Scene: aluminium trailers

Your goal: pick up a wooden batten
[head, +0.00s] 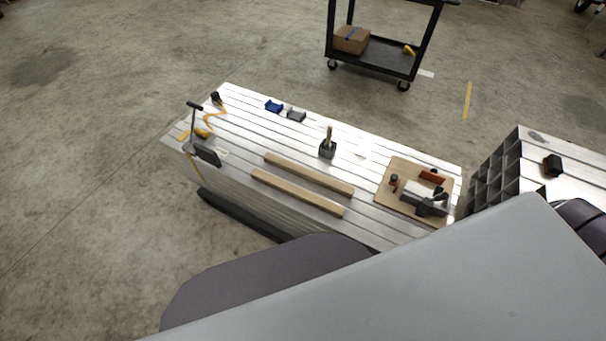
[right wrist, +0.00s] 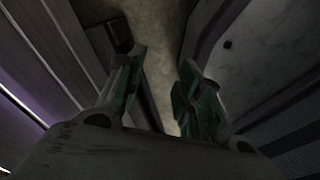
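Two long wooden battens lie side by side on the slatted aluminium trailer top (head: 240,112) in the head view. The farther batten (head: 308,174) and the nearer batten (head: 298,192) run almost parallel with a small gap between them. The nearer one is close to the trailer's front edge. My right gripper (right wrist: 158,88) shows in the right wrist view with its two fingers apart and nothing between them. It is over dark, shaded surfaces, and no batten shows there. My left gripper is not in the head view.
A board with tools (head: 385,201) lies at the trailer's right end. A dark block with a wooden handle (head: 327,150) stands behind the battens. Blue and grey clamps (head: 274,106) lie farther back. A black cart (head: 375,55) stands beyond.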

